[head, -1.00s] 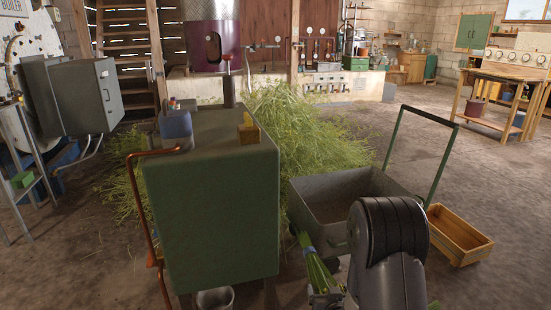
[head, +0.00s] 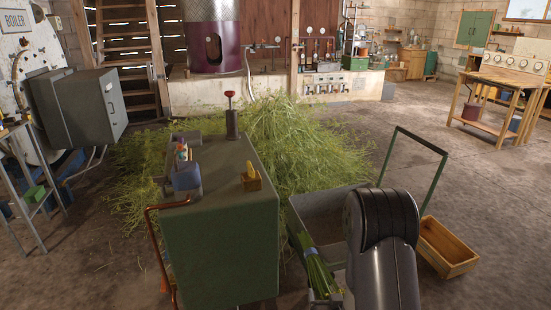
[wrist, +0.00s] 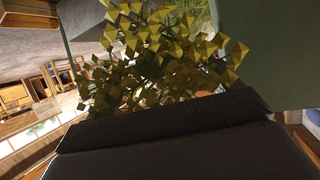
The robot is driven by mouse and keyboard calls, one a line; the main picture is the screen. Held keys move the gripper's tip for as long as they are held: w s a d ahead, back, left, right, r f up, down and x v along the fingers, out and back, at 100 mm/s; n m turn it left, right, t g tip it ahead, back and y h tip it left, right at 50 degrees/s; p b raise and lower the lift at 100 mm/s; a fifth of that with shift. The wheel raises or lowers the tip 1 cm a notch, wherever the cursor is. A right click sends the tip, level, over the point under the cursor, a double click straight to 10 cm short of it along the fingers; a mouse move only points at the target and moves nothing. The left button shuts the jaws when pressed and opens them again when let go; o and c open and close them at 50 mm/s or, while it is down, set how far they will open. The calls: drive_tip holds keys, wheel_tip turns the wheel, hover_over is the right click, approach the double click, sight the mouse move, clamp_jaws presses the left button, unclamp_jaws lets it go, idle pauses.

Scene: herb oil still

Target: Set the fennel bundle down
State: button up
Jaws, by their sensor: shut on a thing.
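The fennel bundle (head: 316,268) shows in the head view as green stalks with a pale band, tilted, at the lower middle, just right of the green cabinet. My gripper (head: 328,297) is shut on it, partly hidden by my dark arm. In the wrist view the bundle's yellow flower heads (wrist: 165,50) spread beyond a large dark shape that covers the lower half. The jaws themselves are not clear there.
The green cabinet (head: 220,235) carries a blue container (head: 187,177), a small yellow-topped wooden block (head: 251,180) and a red-knobbed post (head: 231,120). A grey cart (head: 325,207) and wooden crate (head: 447,247) stand right. Loose herbs (head: 310,150) lie behind.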

drive_tip(key=s+r+p, duration=0.1)
drive_tip(key=r+p, duration=0.2)
drive_tip(key=r, duration=0.1)
drive_tip(key=r+p, duration=0.3)
drive_tip(key=p, duration=0.1)
drive_tip(key=s+r+p, duration=0.1)
drive_tip(key=r+p, duration=0.2)
drive_tip(key=r, duration=0.1)
drive_tip(key=shift+s+r+p, duration=0.55)
drive_tip(key=shift+r+p, duration=0.3)
drive_tip(key=shift+p, duration=0.05)
